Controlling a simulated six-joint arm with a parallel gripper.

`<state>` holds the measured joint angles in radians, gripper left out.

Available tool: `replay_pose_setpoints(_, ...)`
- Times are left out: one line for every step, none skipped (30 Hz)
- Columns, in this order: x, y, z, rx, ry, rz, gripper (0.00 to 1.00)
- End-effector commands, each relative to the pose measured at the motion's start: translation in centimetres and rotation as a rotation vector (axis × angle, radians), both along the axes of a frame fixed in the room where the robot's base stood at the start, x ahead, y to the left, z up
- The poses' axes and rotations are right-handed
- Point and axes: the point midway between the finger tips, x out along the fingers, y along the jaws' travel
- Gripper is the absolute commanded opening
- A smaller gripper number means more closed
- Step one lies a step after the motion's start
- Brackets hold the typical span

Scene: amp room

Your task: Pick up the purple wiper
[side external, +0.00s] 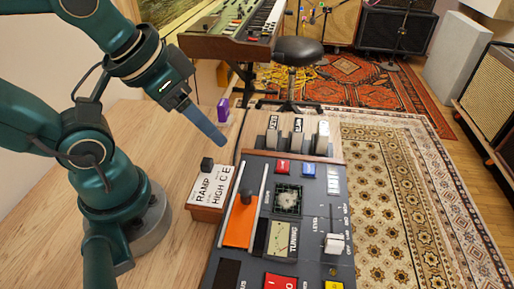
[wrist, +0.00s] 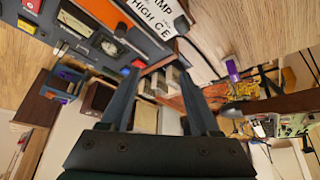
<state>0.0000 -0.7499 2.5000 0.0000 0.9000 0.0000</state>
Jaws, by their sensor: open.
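The purple wiper (side external: 223,110) is a small purple block standing upright on the wooden table's far edge, behind the white-labelled box. It also shows in the wrist view (wrist: 233,70), right of my fingers. My gripper (side external: 221,142) is in the air near the box and the control panel, its fingers pointing down and to the right. In the wrist view my gripper (wrist: 160,57) shows two dark blue fingers apart with nothing held between them. The wiper is outside the fingers, apart from them.
A dark control panel (side external: 312,222) with knobs, sliders and raised switches fills the table's front middle. The wooden box with a white label (side external: 211,186) stands left of it. Bare tabletop (side external: 185,160) lies to the left. A keyboard (side external: 262,22) and stool (side external: 298,50) are beyond.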

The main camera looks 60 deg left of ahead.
Motion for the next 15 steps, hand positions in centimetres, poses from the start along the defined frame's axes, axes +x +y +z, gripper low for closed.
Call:
replay_pose_setpoints(0.0,0.0,0.0,0.000,0.000,0.000,0.62)
replay_pose_setpoints(0.0,0.0,0.0,0.000,0.000,0.000,0.62)
replay_pose_setpoints(0.0,0.0,0.0,0.000,0.000,0.000,0.62)
replay_pose_setpoints(0.0,0.0,0.0,0.000,0.000,0.000,0.62)
replay_pose_setpoints(0.0,0.0,0.0,-0.001,0.001,0.003,0.62)
replay_pose_setpoints(-0.1,0.0,0.0,-0.005,0.006,0.010,0.62)
replay_pose_setpoints(0.0,0.0,0.3,-0.007,-0.001,0.013,0.62)
replay_pose_setpoints(0.2,0.0,0.7,-0.008,-0.009,0.016,0.62)
replay_pose_setpoints(0.5,0.0,1.2,-0.011,-0.019,0.020,0.62)
replay_pose_setpoints(0.9,0.0,1.6,-0.013,-0.023,0.026,0.62)
replay_pose_setpoints(1.3,0.1,2.1,-0.016,-0.023,0.036,0.62)
replay_pose_setpoints(2.0,0.3,2.6,-0.020,-0.018,0.056,0.62)
replay_pose_setpoints(2.5,0.6,3.0,-0.022,-0.012,0.073,0.62)
replay_pose_setpoints(3.2,0.8,3.3,-0.025,-0.005,0.091,0.62)
replay_pose_setpoints(4.0,1.3,3.7,-0.029,0.006,0.117,0.62)
